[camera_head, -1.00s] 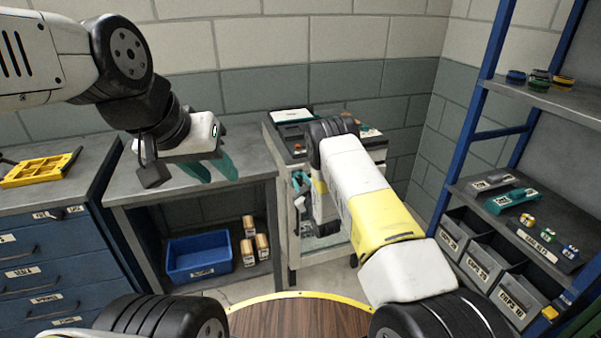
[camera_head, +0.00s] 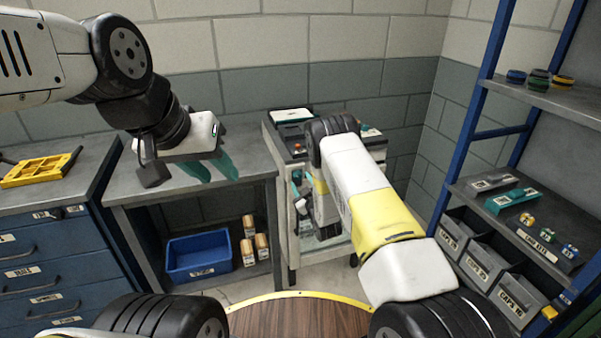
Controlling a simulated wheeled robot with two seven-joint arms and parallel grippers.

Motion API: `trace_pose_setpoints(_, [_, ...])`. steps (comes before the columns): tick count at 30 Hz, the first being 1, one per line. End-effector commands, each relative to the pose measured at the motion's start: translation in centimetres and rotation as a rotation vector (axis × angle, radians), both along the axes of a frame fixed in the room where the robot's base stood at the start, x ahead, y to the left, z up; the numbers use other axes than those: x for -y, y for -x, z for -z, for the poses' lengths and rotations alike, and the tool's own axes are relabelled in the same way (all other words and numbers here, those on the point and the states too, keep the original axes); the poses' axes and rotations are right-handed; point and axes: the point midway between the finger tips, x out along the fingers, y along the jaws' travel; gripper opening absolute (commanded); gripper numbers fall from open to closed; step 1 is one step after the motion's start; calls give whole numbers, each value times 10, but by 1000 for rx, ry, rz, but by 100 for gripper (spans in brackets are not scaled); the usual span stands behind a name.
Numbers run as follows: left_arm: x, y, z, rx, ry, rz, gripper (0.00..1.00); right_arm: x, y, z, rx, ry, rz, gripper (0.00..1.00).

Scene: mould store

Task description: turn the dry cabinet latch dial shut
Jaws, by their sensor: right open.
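A pale grey cabinet (camera_head: 282,212) with a dark top stands in the middle, against the wall; I take it for the dry cabinet. My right arm crosses in front of it and hides much of its front. I cannot make out the latch dial or its angle. My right gripper (camera_head: 298,181) is open at the cabinet's upper left front, its teal fingers partly hidden by my own wrist. I cannot tell whether it touches anything. My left gripper (camera_head: 210,168) is open and empty over the grey workbench (camera_head: 250,150), its teal fingers apart.
A blue bin (camera_head: 198,257) and several small wooden-looking blocks (camera_head: 248,252) sit on the bench's lower shelf. Blue drawers (camera_head: 45,265) with a yellow tray (camera_head: 40,168) stand left. A blue-framed shelf (camera_head: 555,210) with grey bins (camera_head: 482,267) stands right.

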Motion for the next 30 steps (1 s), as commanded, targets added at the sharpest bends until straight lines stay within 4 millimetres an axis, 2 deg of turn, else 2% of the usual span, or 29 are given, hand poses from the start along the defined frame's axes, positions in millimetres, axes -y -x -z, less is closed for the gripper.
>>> trace_pose_setpoints(6, [0, 0, 0, 0, 0, 0, 36, 12, 37, 0, -3, 0, 1, 50])
trace_pose_setpoints(13, [0, 0, 0, 0, 0, 0, 36, 19, 59, 0, -1, 0, 0, 50])
trace_pose_setpoints(24, [0, 0, 0, 0, 0, 0, 36, 20, 60, -2, -3, 0, 3, 50])
trace_pose_setpoints(26, [0, 0, 0, 0, 0, 0, 36, 22, 55, -10, -11, -5, 11, 50])
trace_pose_setpoints(29, [0, 0, 0, 0, 0, 0, 36, 30, 43, -33, -48, -21, 40, 50])
trace_pose_setpoints(30, [0, 0, 0, 0, 0, 0, 36, 35, 37, -46, -70, -30, 56, 50])
